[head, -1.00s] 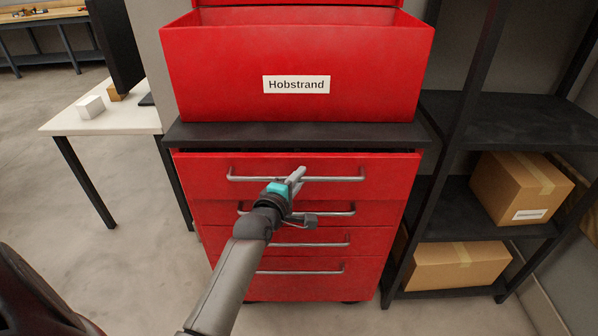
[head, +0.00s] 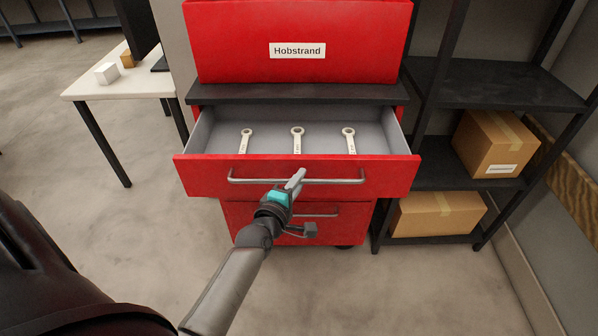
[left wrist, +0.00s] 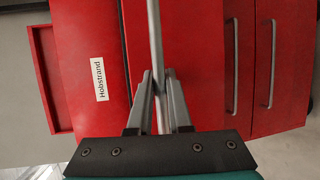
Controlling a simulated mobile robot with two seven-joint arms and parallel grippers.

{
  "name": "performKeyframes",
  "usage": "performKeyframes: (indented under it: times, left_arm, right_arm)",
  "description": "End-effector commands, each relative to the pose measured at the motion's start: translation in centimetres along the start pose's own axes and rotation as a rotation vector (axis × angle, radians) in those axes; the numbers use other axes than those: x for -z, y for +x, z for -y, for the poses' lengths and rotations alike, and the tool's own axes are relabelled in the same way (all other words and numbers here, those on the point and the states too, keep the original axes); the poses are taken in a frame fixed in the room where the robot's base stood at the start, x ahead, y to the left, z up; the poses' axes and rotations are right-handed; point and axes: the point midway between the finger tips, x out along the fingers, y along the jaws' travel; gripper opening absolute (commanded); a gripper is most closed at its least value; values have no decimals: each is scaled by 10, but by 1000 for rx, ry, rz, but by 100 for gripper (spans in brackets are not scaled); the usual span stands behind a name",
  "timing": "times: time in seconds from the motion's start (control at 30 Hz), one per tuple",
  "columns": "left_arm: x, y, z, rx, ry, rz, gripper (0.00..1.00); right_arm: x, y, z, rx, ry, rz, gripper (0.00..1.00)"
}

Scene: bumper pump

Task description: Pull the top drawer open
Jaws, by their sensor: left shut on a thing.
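The top drawer (head: 212,176) of a red tool cabinet stands well open toward me. Inside its grey tray lie three pale ring-ended wrenches, at left (head: 246,141), middle (head: 298,140) and right (head: 349,140). My left gripper (head: 297,180) is shut on the drawer's silver bar handle (head: 335,181), near its middle. In the left wrist view the two fingers (left wrist: 160,100) sit on either side of the handle bar (left wrist: 155,40). My right gripper is not in view.
A red box labelled Hobstrand (head: 230,50) sits on the cabinet's black top. A black shelf with cardboard boxes (head: 495,140) stands close on the right. A white table (head: 130,83) is on the left. Floor is clear around the cabinet's front.

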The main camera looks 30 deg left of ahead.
Motion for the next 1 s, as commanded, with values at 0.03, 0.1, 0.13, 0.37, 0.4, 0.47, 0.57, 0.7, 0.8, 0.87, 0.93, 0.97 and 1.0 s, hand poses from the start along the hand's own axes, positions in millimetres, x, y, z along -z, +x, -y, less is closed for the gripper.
performKeyframes:
  times: [0.03,0.1,0.13,0.37,0.4,0.47,0.57,0.7,0.8,0.87,0.93,0.97,1.0]
  left_arm:
    - [-1,-2,0,2,0,1,0]
    - [-1,-2,1,2,0,1,0]
    - [-1,-2,1,2,0,1,0]
    - [-2,-3,2,2,0,1,0]
    - [-2,-3,2,2,0,1,0]
    - [-2,-2,2,2,0,1,0]
    - [-2,-2,1,2,0,1,29]
    - [-1,-2,1,1,0,1,30]
    - [-1,-2,1,0,0,1,30]
    - [-1,-4,1,0,0,1,30]
    - [-1,-7,1,1,0,1,30]
    - [-1,-9,1,2,0,1,30]
    - [-1,-13,1,2,0,1,30]
  right_arm:
    - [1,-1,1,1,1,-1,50]
    - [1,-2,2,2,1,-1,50]
    - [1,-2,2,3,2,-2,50]
    - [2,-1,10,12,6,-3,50]
    - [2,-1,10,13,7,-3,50]
    - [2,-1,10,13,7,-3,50]
    - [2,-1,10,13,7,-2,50]
    - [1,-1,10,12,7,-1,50]
    - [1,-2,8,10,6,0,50]
    - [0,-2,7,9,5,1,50]
    - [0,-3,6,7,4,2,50]
    - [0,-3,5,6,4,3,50]
    - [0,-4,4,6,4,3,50]
